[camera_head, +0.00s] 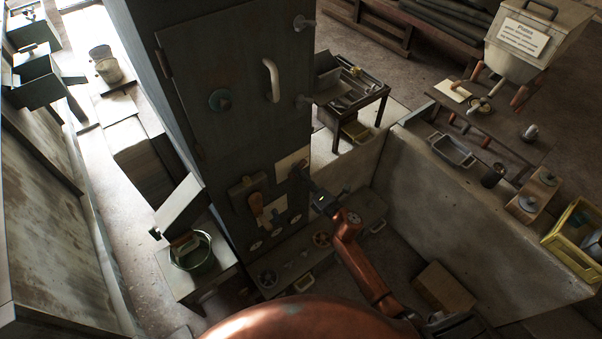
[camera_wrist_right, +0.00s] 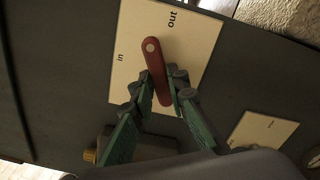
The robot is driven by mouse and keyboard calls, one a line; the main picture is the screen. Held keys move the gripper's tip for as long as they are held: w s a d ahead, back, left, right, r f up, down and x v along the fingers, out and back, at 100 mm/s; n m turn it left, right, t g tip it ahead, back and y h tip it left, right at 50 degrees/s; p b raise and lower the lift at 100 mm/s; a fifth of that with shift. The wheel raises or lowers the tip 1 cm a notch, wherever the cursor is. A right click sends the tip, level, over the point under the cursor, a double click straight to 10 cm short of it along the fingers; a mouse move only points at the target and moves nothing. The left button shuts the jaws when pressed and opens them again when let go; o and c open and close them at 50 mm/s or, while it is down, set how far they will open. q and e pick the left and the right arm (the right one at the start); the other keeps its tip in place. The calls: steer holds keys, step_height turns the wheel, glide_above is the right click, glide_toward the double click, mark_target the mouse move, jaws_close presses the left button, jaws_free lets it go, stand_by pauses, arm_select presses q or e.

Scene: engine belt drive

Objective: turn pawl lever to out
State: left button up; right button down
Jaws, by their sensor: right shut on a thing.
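The pawl lever (camera_wrist_right: 156,70) is a short red bar with a round pivot at its upper end in the right wrist view. It is mounted on a cream plate (camera_wrist_right: 197,45) marked "in" and "out". The bar slants down from the pivot, away from both words. My right gripper (camera_wrist_right: 163,97) has its green-padded fingers shut on the bar's lower end. In the head view my right gripper (camera_head: 302,179) is at the cream plate (camera_head: 291,160) on the dark cabinet and hides most of the lever. My left gripper is out of view.
A concrete wall (camera_head: 450,205) stands to the right.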

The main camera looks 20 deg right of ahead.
steer(key=m+p, duration=0.2)
steer(key=m, duration=0.3)
steer(key=shift+m, duration=0.4)
steer(key=shift+p, duration=0.3)
steer(key=c, duration=1.9)
jaws_free()
steer(key=shift+r, duration=0.1)
steer(key=shift+s, duration=0.15)
steer(key=v, duration=1.1)
steer(key=shift+s+d, duration=0.1)
steer(key=shift+s, duration=0.3)
